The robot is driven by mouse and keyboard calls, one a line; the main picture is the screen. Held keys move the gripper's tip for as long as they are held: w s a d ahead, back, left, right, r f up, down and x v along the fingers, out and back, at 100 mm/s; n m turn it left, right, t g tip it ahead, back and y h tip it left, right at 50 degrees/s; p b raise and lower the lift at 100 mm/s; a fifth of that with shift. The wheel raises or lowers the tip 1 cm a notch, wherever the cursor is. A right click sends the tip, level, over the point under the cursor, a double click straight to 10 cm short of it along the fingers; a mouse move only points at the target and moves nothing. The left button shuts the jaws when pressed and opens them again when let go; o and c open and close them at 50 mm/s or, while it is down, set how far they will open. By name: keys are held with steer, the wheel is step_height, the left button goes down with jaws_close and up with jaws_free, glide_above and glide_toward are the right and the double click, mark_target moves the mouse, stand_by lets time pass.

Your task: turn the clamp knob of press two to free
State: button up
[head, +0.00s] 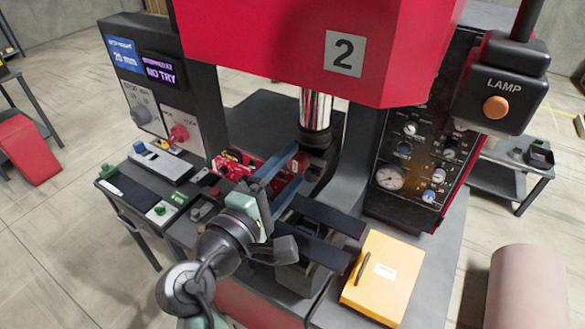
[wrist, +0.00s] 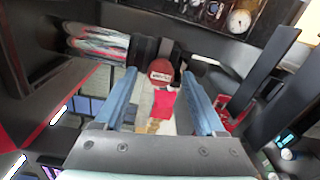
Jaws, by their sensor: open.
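Press two is the red machine (head: 290,45) with a "2" plate. Its left panel carries a grey knob (head: 142,113) and a red knob (head: 178,133). I cannot read which knob is the clamp knob, nor its setting. My gripper (head: 292,160) is open, its blue fingers over the press bed under the ram (head: 315,110), to the right of both knobs and apart from them. In the wrist view a dark red labelled part (wrist: 162,77) shows between the fingers. I cannot tell whether it touches them.
A display above the knobs reads "NO TRY" (head: 160,73). Red metal parts (head: 232,160) lie left of my gripper. A gauge panel (head: 405,165) and a lamp box (head: 500,95) stand right. An orange case (head: 383,278) lies front right. The steel ram hangs close above the bed.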

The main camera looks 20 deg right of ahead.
steer(key=b+v, duration=0.4)
steer(key=v, duration=0.7)
steer(key=shift+s+a, duration=0.2)
steer(key=shift+a, duration=0.1)
steer(key=shift+w, duration=0.1)
